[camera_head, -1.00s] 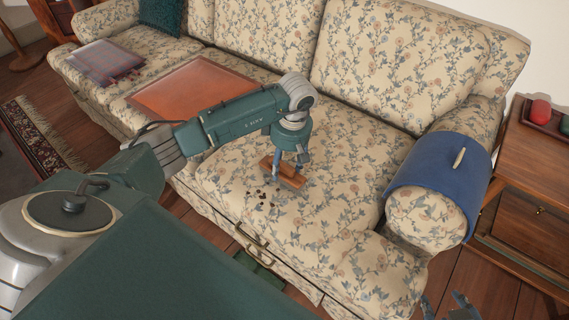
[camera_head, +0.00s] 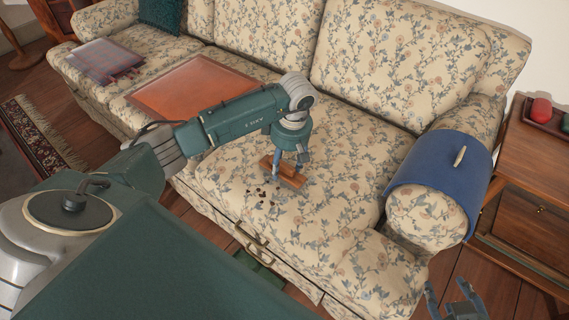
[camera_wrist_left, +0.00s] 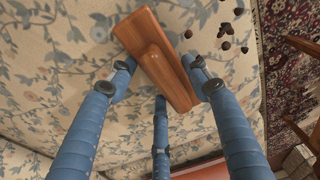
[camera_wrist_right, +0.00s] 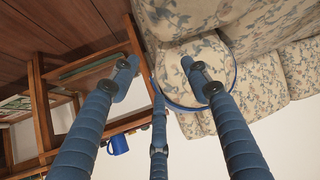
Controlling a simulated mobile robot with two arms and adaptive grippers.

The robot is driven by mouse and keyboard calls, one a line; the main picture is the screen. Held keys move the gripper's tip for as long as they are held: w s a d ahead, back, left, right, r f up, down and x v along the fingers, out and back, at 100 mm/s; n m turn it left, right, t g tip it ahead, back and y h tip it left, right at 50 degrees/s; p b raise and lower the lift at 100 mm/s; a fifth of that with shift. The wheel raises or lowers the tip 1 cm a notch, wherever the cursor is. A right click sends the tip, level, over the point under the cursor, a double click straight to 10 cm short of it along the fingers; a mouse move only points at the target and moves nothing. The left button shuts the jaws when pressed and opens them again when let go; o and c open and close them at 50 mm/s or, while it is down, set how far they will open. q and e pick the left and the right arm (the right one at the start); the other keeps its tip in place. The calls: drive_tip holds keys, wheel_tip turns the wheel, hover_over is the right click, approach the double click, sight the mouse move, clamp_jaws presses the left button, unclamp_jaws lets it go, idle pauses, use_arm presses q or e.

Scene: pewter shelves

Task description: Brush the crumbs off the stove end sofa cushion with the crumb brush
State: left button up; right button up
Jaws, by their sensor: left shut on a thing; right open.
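The crumb brush (camera_head: 291,173) is a wooden block with a raised grip, resting on or just above the floral sofa cushion (camera_head: 330,200) at the right end of the sofa. It also shows in the left wrist view (camera_wrist_left: 181,84). My left gripper (camera_head: 288,164) points down and is shut on the brush. Dark crumbs (camera_head: 263,193) lie on the cushion just in front of the brush, toward the front edge; several show in the left wrist view (camera_wrist_left: 226,38). My right gripper (camera_head: 455,300) is open and empty, low in front of the right armrest.
A blue cover (camera_head: 436,178) with a pale handle-like piece drapes the right armrest. A wooden side table (camera_head: 530,165) with a red object (camera_head: 541,110) stands right of it.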

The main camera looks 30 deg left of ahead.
drive_tip(key=shift+w+r, duration=0.15)
use_arm(q)
drive_tip(key=shift+f, duration=0.1)
use_arm(e)
drive_tip(key=shift+w+a+r+t, duration=0.15)
drive_tip(key=shift+w+r+t, duration=0.1)
drive_tip(key=shift+w+t, duration=0.05)
drive_tip(key=shift+r, duration=0.1)
use_arm(q)
drive_tip(key=shift+f, duration=0.1)
use_arm(e)
drive_tip(key=shift+w+a+r, duration=0.1)
drive_tip(key=shift+w+r, duration=0.05)
drive_tip(key=shift+w, duration=0.1)
use_arm(q)
drive_tip(key=shift+f, duration=0.15)
use_arm(e)
drive_tip(key=shift+w+a+r+t, duration=0.15)
drive_tip(key=shift+w+r+t, duration=0.1)
drive_tip(key=shift+w+t, duration=0.05)
